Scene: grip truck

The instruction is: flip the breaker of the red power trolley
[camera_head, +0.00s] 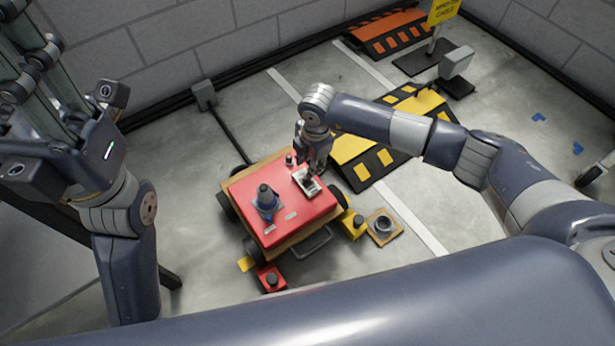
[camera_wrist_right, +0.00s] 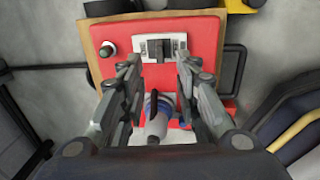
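The red power trolley (camera_head: 300,222) stands in the middle of the head view, with a red top on a wooden-looking deck. Its breaker (camera_head: 307,181) is a pale plate near the top's right edge, partly covered by my right gripper (camera_head: 312,172). In the right wrist view the breaker (camera_wrist_right: 180,47) shows a dark central lever, just beyond the fingertips. My right gripper (camera_wrist_right: 160,66) is open there, its fingers apart and empty; contact with the lever cannot be made out. My left gripper (camera_head: 40,75) is raised at the upper left, away from the trolley, its tips cut off.
A cable runs from a wall box (camera_head: 204,95) to the trolley. A yellow-black ramp (camera_head: 355,150) lies to the right. A small square socket board (camera_head: 383,228) lies nearer.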

